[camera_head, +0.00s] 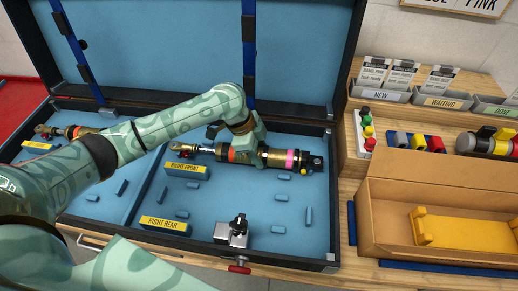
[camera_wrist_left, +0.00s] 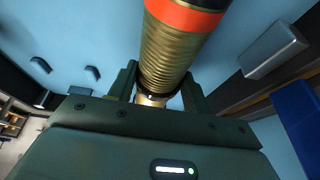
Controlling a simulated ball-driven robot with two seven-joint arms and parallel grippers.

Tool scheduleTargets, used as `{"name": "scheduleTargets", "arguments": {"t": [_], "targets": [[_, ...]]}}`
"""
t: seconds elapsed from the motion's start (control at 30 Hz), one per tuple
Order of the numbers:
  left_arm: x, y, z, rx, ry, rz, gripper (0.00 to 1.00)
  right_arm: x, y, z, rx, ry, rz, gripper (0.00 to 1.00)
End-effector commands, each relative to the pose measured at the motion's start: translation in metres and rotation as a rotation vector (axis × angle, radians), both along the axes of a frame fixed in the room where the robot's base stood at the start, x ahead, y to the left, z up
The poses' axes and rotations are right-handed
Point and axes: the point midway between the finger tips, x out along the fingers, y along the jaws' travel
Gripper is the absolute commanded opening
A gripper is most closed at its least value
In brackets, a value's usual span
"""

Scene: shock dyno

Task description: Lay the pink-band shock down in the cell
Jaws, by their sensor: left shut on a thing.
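The pink-band shock (camera_head: 275,157) has a gold body, an orange ring, a pink band and a silver rod toward the left. It lies level across the case cell behind the yellow RIGHT FRONT label (camera_head: 185,169). My left gripper (camera_head: 246,150) reaches down from above and is shut around its gold body, left of the pink band. In the left wrist view the gold body (camera_wrist_left: 168,55) with its orange ring stands between the two fingers (camera_wrist_left: 160,92). I cannot tell whether the shock touches the blue floor. My right gripper is not in view.
Another gold shock (camera_head: 75,131) lies in the case's left compartment, partly behind my arm. Small blue pegs (camera_head: 308,216) dot the floor. A cardboard box (camera_head: 440,190) with a yellow cradle stands right.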

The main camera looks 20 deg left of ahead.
Motion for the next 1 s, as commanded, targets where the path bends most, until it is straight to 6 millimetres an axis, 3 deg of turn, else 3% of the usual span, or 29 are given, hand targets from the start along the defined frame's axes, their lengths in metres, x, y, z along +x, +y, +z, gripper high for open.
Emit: {"name": "scheduleTargets", "arguments": {"t": [0.3, 0.33, 0.4, 0.43, 0.77, 0.87, 1.0], "targets": [[0.001, -0.001, 0.001, -0.003, -0.004, 0.000, 0.00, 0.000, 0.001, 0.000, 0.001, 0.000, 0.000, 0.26], [0.001, -0.001, 0.001, -0.003, -0.004, 0.000, 0.52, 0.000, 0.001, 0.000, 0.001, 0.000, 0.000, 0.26], [0.001, -0.001, 0.000, -0.003, -0.004, 0.000, 0.71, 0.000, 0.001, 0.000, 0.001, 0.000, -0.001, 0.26], [0.001, -0.001, 0.000, -0.003, -0.003, 0.000, 0.75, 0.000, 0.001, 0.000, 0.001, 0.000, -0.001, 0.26], [-0.001, 0.002, 0.002, 0.002, 0.001, 0.000, 0.75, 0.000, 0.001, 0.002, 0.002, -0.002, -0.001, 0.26], [-0.002, 0.006, 0.017, 0.002, -0.003, 0.000, 0.75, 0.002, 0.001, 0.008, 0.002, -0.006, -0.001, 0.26], [-0.005, 0.018, 0.051, 0.003, -0.006, 0.000, 0.75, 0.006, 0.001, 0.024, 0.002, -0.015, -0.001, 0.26]]}}
